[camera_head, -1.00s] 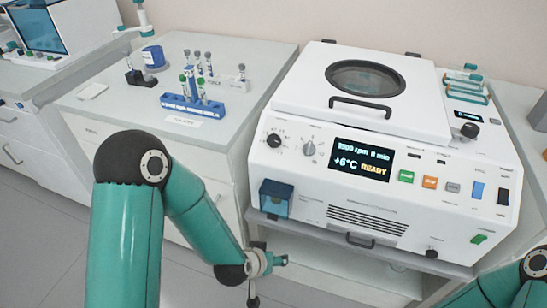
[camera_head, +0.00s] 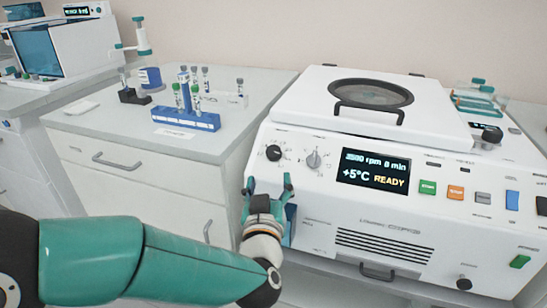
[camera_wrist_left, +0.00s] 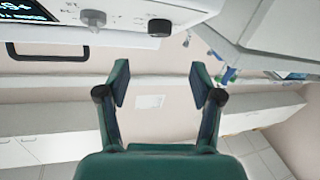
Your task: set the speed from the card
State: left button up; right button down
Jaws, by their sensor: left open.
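The white centrifuge (camera_head: 408,210) has a dark display (camera_head: 373,171). It shows an rpm figure too blurred to read surely, "+5°C" and "READY". Left of the display are a black knob (camera_head: 274,153) and a grey knob (camera_head: 313,160). In the left wrist view the black knob (camera_wrist_left: 159,28) and grey knob (camera_wrist_left: 93,20) show at the top. My left gripper (camera_head: 268,184) is open and empty, just below and in front of the black knob, apart from it. A white label or card (camera_head: 175,133) lies before the tube rack; its writing is unreadable.
A blue rack (camera_head: 187,121) with capped tubes stands on the left counter (camera_head: 95,124). A blue box (camera_head: 291,224) on the centrifuge front is partly hidden behind my gripper. Green (camera_head: 427,187) and orange (camera_head: 455,192) buttons sit right of the display.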

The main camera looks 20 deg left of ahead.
aim_at(273, 153)
pick_arm(q)
jog(key=x, duration=1.1)
jog(key=shift+d, duration=0.1)
jog(key=c, duration=1.1)
